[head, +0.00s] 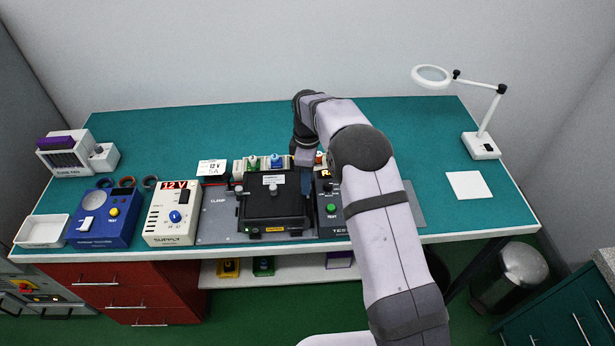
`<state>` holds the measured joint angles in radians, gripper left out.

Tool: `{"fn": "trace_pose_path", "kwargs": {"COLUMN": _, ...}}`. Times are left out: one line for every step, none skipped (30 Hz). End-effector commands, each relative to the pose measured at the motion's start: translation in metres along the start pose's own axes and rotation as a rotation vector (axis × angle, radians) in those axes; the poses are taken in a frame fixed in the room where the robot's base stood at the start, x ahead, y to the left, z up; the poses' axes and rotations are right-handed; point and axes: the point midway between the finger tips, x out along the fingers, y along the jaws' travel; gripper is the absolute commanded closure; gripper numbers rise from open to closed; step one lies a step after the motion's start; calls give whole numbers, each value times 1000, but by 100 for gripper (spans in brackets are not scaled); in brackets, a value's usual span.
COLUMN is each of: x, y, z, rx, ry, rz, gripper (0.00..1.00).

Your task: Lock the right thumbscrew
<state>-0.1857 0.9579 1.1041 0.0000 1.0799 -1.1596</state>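A black box-shaped unit (272,211) sits on a grey plate (216,228) near the front middle of the teal bench. My gripper (307,186) points down at the unit's right back edge. Its fingers are small and partly merge with the dark parts there, so I cannot tell whether they are open or shut. I cannot make out the right thumbscrew; the gripper covers that spot.
A supply box (172,228) reading 12 V and a blue meter box (103,218) stand left. A tester with a green button (331,209) stands right, partly behind my arm. Small coloured items (275,162) line the back. A magnifier lamp (481,146) stands far right.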

Motion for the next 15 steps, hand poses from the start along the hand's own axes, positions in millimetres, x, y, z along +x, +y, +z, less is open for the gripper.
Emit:
{"fn": "trace_pose_path", "kwargs": {"x": 2, "y": 0, "z": 0, "rx": 0, "ry": -1, "rz": -1, "gripper": 65}}
{"fn": "trace_pose_path", "kwargs": {"x": 4, "y": 0, "z": 0, "rx": 0, "ry": 0, "rz": -1, "gripper": 65}}
{"fn": "trace_pose_path", "kwargs": {"x": 6, "y": 0, "z": 0, "rx": 0, "ry": 0, "rz": 0, "gripper": 65}}
{"fn": "trace_pose_path", "kwargs": {"x": 7, "y": 0, "z": 0, "rx": 0, "ry": 0, "rz": 0, "gripper": 65}}
{"fn": "trace_pose_path", "kwargs": {"x": 7, "y": 0, "z": 0, "rx": 0, "ry": 0, "rz": 0, "gripper": 65}}
{"fn": "trace_pose_path", "kwargs": {"x": 8, "y": 0, "z": 0, "rx": 0, "ry": 0, "rz": 0, "gripper": 65}}
{"fn": "trace_pose_path", "kwargs": {"x": 8, "y": 0, "z": 0, "rx": 0, "ry": 0, "rz": 0, "gripper": 65}}
{"fn": "trace_pose_path", "kwargs": {"x": 8, "y": 0, "z": 0, "rx": 0, "ry": 0, "rz": 0, "gripper": 65}}
{"fn": "trace_pose_path", "kwargs": {"x": 8, "y": 0, "z": 0, "rx": 0, "ry": 0, "rz": 0, "gripper": 65}}
{"fn": "trace_pose_path", "kwargs": {"x": 8, "y": 0, "z": 0, "rx": 0, "ry": 0, "rz": 0, "gripper": 65}}
{"fn": "trace_pose_path", "kwargs": {"x": 8, "y": 0, "z": 0, "rx": 0, "ry": 0, "rz": 0, "gripper": 65}}
{"fn": "trace_pose_path", "kwargs": {"x": 8, "y": 0, "z": 0, "rx": 0, "ry": 0, "rz": 0, "gripper": 65}}
{"fn": "trace_pose_path", "kwargs": {"x": 8, "y": 0, "z": 0, "rx": 0, "ry": 0, "rz": 0, "gripper": 72}}
{"fn": "trace_pose_path", "kwargs": {"x": 8, "y": 0, "z": 0, "rx": 0, "ry": 0, "rz": 0, "gripper": 79}}
{"fn": "trace_pose_path", "kwargs": {"x": 8, "y": 0, "z": 0, "rx": 0, "ry": 0, "rz": 0, "gripper": 88}}
